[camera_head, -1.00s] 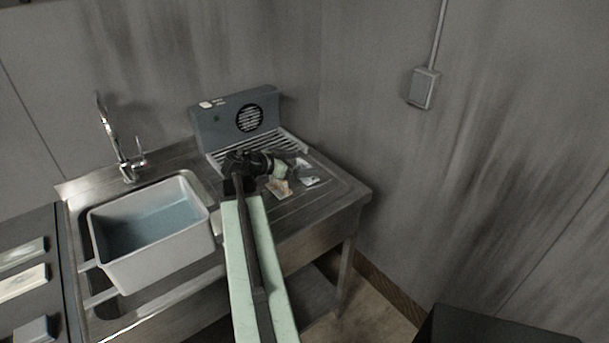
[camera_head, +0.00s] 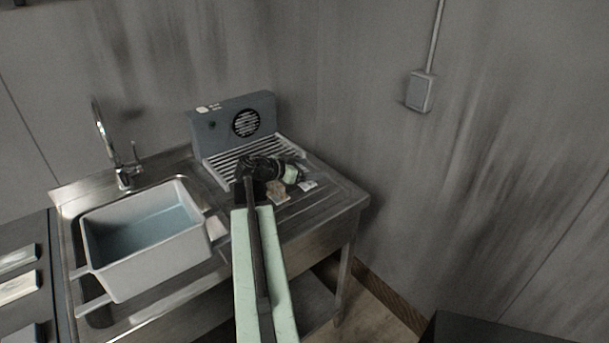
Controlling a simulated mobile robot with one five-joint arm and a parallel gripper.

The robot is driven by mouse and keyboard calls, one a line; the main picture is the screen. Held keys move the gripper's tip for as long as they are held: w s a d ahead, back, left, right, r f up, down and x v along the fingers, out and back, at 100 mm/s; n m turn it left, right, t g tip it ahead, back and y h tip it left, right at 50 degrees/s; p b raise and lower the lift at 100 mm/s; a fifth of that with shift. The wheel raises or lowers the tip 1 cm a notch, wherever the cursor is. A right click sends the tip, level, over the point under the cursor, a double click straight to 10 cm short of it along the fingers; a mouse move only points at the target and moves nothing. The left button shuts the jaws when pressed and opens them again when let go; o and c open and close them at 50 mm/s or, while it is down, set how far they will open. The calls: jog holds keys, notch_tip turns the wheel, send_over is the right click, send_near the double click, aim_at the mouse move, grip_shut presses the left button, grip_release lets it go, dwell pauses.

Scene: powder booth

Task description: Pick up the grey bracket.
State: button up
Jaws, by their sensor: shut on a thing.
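My gripper (camera_head: 300,177) is at the end of my pale green arm, low over the ribbed drainboard of the steel sink table (camera_head: 325,195). It is shut on a small grey piece, taken as the grey bracket, at its fingertips. The piece is mostly hidden by the gripper, and its shape is too small to make out. A small tan piece (camera_head: 278,193) lies on the drainboard just left of and nearer than the gripper. A small pale flat piece (camera_head: 308,186) lies close by the fingertips on the near side.
A grey fan unit (camera_head: 205,128) with a slatted grille stands behind the gripper. A white tub (camera_head: 150,262) sits in the sink at left, near a tap (camera_head: 122,172). A dark surface with several flat pieces is at far left. The right drainboard is clear up to the wall.

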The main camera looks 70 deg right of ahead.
notch_tip(320, 180, up, 10)
jog(key=p, duration=1)
jog(key=shift+r, duration=0.1)
dwell(0.5)
